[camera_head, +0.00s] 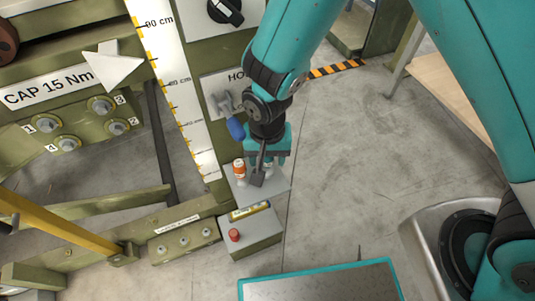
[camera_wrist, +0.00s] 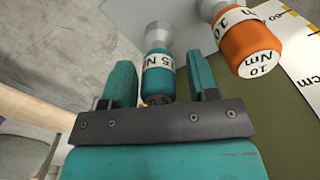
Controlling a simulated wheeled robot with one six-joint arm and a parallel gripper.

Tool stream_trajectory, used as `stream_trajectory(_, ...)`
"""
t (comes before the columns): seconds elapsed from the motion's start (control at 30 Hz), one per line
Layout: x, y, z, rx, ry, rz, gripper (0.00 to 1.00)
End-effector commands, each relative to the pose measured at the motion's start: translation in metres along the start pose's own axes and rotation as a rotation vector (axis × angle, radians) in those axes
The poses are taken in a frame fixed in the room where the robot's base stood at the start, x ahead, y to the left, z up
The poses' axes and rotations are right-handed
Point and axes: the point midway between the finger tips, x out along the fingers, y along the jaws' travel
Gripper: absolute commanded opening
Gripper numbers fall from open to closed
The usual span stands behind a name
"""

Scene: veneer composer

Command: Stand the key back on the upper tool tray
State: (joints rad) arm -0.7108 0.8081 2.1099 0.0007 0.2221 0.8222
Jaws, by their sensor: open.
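My gripper (camera_wrist: 161,82) is open, with one finger on each side of this key and a visible gap at both sides. An orange key marked 10 Nm (camera_wrist: 250,42) is just to the right, outside the fingers. In the head view my gripper (camera_head: 267,158) is low over the grey upper tray (camera_head: 279,185). The orange key (camera_head: 239,168) stands at that tray's left side. The teal key is hidden behind my gripper there.
A green box with a grey top (camera_head: 262,232) stands below the tray, with a red knob (camera_head: 234,235) and a yellow cylinder (camera_head: 250,211). A blue handle (camera_head: 236,129) juts from the panel close to my gripper. A height scale (camera_head: 180,85) is at left.

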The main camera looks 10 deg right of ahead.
Motion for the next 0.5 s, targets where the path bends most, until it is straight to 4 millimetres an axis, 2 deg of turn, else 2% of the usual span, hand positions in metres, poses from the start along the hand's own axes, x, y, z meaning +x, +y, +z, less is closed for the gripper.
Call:
stream_trajectory(0.13, -0.016, -0.001, 0.000, 0.000, 0.002, -0.002, 0.54)
stream_trajectory(0.4, -0.062, -0.001, 0.000, 0.000, 0.001, -0.002, 0.54)
stream_trajectory(0.5, -0.071, -0.001, 0.000, 0.000, 0.001, -0.001, 0.54)
